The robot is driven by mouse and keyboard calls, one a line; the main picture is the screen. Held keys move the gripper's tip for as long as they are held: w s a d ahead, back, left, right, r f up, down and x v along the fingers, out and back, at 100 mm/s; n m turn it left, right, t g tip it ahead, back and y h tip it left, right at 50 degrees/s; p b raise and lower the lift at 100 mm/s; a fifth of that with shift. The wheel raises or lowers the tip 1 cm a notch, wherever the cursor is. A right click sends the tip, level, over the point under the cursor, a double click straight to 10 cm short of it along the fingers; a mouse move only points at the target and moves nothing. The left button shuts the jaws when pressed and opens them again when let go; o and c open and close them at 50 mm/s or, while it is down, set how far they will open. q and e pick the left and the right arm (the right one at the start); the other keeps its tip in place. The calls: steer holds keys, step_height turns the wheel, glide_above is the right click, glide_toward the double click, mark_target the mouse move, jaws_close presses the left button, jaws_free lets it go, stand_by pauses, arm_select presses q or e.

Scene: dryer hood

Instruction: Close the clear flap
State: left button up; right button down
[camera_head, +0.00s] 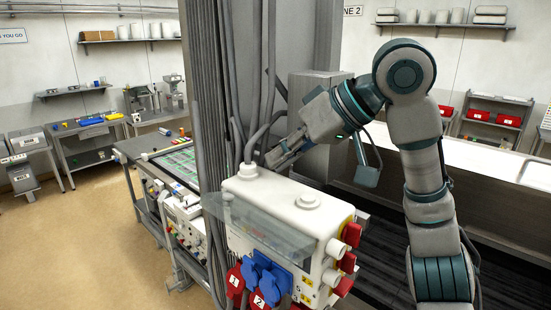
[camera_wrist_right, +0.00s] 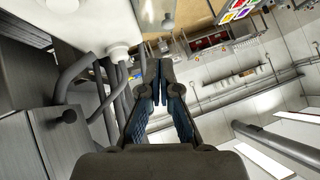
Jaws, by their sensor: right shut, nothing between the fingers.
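The clear flap (camera_head: 262,232) is a see-through panel on the front of a white socket box (camera_head: 280,193). It stands out from the box's front, raised over the blue and red sockets. My right gripper (camera_head: 272,163) is behind the box's top, close to the grey cables and apart from the flap. Its fingers (camera_wrist_right: 160,82) are shut with nothing between them in the wrist view. The white box also shows at the upper left of the wrist view (camera_wrist_right: 88,22). My left gripper is not in view.
Thick grey cables (camera_head: 248,120) rise from the box beside a grey column (camera_head: 212,80). They also pass left of my gripper in the wrist view (camera_wrist_right: 100,105). A workbench (camera_head: 160,150) stands behind at left. The space in front of the flap looks clear.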

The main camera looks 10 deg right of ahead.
mark_target(236, 206)
steer(key=x, duration=0.3)
steer(key=shift+s+a+f, duration=0.25)
steer(key=shift+a, duration=0.1)
steer(key=w+f, duration=0.1)
steer(key=w+a+f, duration=0.1)
steer(key=w, duration=0.1)
steer(key=shift+a+f, duration=0.3)
steer(key=shift+f, duration=0.1)
steer(key=f, duration=0.3)
steer(key=shift+s+a+f, duration=0.1)
steer(key=shift+s, duration=0.1)
steer(key=shift+s+f, duration=0.15)
steer(key=shift+s, duration=0.1)
steer(key=shift+s+f, duration=0.1)
steer(key=shift+s, duration=0.05)
steer(key=shift+a, duration=0.4)
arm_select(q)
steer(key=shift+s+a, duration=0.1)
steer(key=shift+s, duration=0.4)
arm_select(e)
steer(key=shift+a, duration=0.1)
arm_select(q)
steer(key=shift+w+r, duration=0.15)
